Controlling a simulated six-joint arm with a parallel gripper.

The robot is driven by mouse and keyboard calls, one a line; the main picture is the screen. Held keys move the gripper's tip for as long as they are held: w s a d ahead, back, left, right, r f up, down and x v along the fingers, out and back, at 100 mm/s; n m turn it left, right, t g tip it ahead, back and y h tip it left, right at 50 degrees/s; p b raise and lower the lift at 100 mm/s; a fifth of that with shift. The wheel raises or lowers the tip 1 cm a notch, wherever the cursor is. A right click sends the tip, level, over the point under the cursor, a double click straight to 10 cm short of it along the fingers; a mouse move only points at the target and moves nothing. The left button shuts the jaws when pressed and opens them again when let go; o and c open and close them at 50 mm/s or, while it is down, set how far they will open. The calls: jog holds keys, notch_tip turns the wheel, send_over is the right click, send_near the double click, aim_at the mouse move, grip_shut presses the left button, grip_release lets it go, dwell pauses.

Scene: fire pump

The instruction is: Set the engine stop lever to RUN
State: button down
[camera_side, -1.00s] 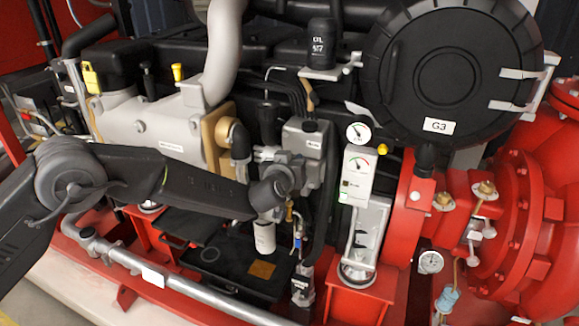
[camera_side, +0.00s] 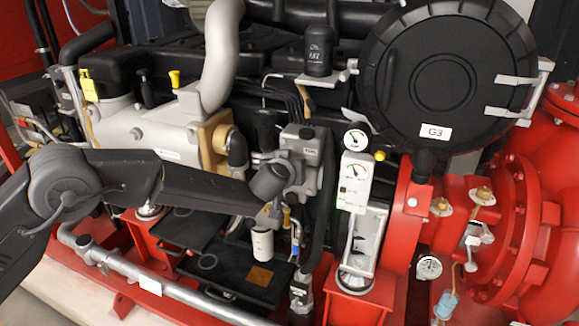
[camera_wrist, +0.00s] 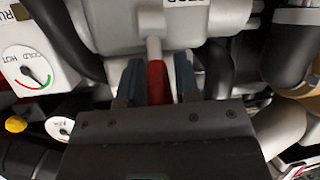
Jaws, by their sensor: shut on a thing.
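The engine stop lever shows in the wrist view as a red grip (camera_wrist: 157,82) on a pale grey stem, below a grey housing (camera_wrist: 125,25). My gripper (camera_wrist: 158,85) is shut on the red grip, with one dark finger on each side of it. A partly cut-off STOP label (camera_wrist: 195,3) is at the top edge, above and right of the lever. In the side view my gripper (camera_side: 268,213) is in front of the engine's grey pump housing (camera_side: 298,165). The lever cannot be made out there.
A white gauge box (camera_side: 355,182) stands right of my wrist, with a round gauge (camera_side: 355,140) above it. A white filter (camera_side: 262,244) hangs just below my gripper. Hoses (camera_wrist: 285,50) lie close to the right in the wrist view.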

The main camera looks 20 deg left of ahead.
jog(key=c, duration=0.8)
grip_release()
jog(key=shift+c, duration=0.2)
jog(key=v, duration=1.3)
jog(key=shift+s, duration=0.4)
jog(key=shift+r, duration=0.1)
